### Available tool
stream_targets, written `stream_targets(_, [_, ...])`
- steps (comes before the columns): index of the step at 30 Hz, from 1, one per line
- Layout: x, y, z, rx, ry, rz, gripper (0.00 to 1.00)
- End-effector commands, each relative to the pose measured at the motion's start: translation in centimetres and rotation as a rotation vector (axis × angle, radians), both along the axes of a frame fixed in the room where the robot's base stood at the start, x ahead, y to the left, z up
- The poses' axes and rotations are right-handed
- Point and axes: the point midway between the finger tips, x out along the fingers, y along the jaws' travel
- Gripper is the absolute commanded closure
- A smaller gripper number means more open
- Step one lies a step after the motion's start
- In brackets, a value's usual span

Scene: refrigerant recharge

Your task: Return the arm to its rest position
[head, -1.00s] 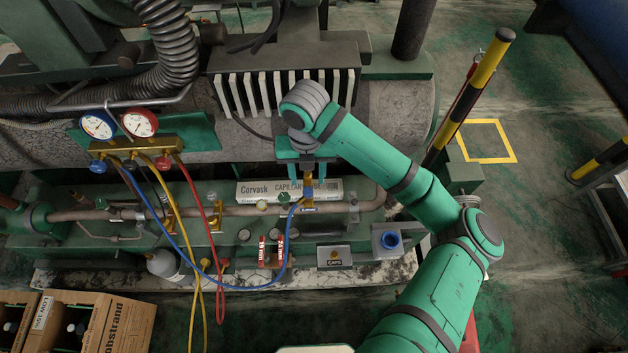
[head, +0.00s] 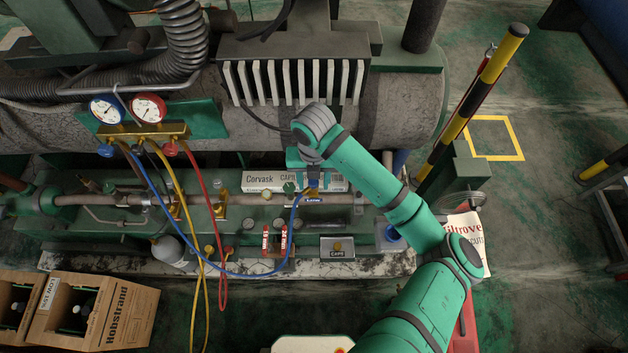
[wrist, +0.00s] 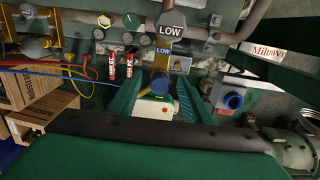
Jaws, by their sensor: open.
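My green arm (head: 370,178) reaches in from the lower right of the head view. My gripper (wrist: 158,92) shows in the wrist view with its two green fingers apart, one on each side of a brass fitting with a blue cap (wrist: 160,82). I cannot tell whether a finger touches it. In the head view the fingers are mostly hidden by the wrist, above the brass fitting (head: 313,184) where the blue hose (head: 240,274) ends.
A gauge manifold (head: 145,132) with red and yellow hoses is at left. A white Corvask box (head: 262,180) lies behind the fitting. A CAPS tray (head: 337,250) and a blue socket (head: 392,234) are in front. A striped post (head: 490,75) stands right of my arm.

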Motion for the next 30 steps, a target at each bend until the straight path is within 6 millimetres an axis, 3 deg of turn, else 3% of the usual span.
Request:
stream_targets(7, [0.05,0.20,-0.09,0.000,0.000,0.003,0.55])
stream_targets(13, [0.05,0.21,-0.08,0.001,0.000,0.002,0.98])
stream_targets(30, [0.05,0.30,-0.06,0.006,-0.002,0.020,0.99])
